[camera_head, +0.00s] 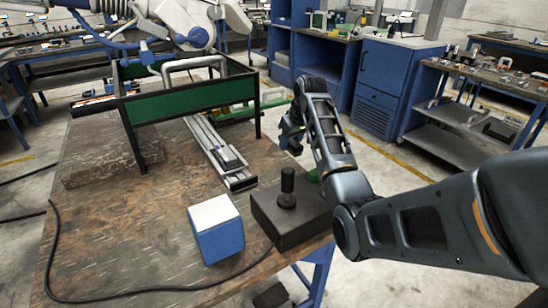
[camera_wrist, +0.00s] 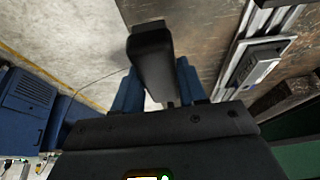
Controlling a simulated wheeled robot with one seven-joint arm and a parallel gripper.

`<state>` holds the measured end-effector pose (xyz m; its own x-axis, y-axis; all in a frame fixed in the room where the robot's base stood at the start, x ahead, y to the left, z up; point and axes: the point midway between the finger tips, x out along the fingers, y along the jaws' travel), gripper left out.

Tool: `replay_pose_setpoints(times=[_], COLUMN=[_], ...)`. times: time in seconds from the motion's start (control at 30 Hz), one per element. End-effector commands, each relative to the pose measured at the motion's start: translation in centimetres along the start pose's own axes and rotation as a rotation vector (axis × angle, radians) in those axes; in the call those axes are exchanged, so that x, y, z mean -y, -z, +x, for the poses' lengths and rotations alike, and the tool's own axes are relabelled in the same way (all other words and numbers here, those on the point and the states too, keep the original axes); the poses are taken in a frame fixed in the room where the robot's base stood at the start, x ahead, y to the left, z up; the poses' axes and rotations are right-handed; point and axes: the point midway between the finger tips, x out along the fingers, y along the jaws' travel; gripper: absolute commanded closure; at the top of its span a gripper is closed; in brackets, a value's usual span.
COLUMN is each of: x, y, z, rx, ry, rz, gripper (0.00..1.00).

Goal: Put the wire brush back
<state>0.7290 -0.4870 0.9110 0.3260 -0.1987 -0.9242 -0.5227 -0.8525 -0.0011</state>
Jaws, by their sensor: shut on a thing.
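My gripper (camera_head: 291,132) is at the right side of the wooden table (camera_head: 150,215), near its edge, right of the metal rail in the head view. In the wrist view its blue fingers (camera_wrist: 156,90) are shut on a dark, elongated thing, which I take to be the wire brush (camera_wrist: 150,55). Its rounded end sticks out beyond the fingers, over the table edge and floor. No bristles show. In the head view the brush cannot be told apart from the dark gripper.
A metal rail (camera_head: 210,145) runs along the table beside a green-panelled frame (camera_head: 185,98). A blue-and-white box (camera_head: 216,232) and a black block with an upright knob (camera_head: 287,205) stand at the front. A black cable lies at left. A blue cabinet (camera_head: 385,85) stands beyond.

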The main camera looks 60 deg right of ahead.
Motion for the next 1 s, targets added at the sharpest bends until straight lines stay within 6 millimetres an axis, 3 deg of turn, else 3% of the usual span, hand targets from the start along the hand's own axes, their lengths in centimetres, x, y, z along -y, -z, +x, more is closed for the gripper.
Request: replay_pose_setpoints(times=[0.2, 0.4, 0.7, 1.0], x=[2.5, 3.4, 3.4, 3.4], y=[2.2, 3.0, 1.6, 1.5], z=[3.5, 4.9, 8.2, 8.6], rx=[0.000, -0.001, 0.001, -0.002], ry=[-0.001, -0.001, -0.001, -0.001], rz=[-0.002, -0.001, 0.000, 0.000], gripper=[0.83, 0.83, 0.83, 0.83])
